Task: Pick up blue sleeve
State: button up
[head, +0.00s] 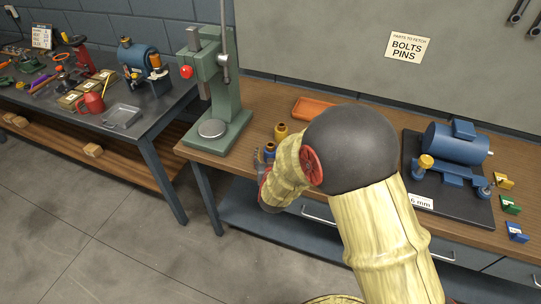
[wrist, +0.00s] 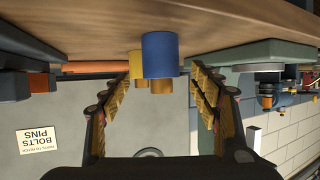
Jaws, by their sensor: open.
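The blue sleeve (wrist: 160,54) stands on the wooden workbench between and just beyond my open fingers in the wrist view, which is upside down. My gripper (wrist: 163,82) is open, with one finger on each side of the sleeve and a gap to both. A yellow sleeve (wrist: 134,62) stands behind the blue one, partly hidden by it. In the head view my arm hides most of my gripper, and only a little of the blue sleeve (head: 270,148) shows beside it. The yellow sleeve also shows there (head: 281,130).
A green press (head: 217,90) stands left of the sleeves on the bench. An orange tray (head: 314,109) lies behind them. A blue machine on a dark plate (head: 455,150) is at the right, with several small coloured blocks beside it. A second table (head: 150,125) stands at the left.

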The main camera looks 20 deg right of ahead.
aim_at(271, 152)
jog(key=b+x, duration=0.1)
jog(key=x, duration=0.2)
jog(key=shift+w+f, duration=0.3)
jog(key=shift+f, duration=0.05)
jog(key=shift+w+f+b, duration=0.1)
jog(key=shift+w+b, duration=0.2)
jog(key=shift+w, duration=0.15)
jog(key=shift+c, duration=0.3)
jog(key=c, duration=1.5)
grip_shut()
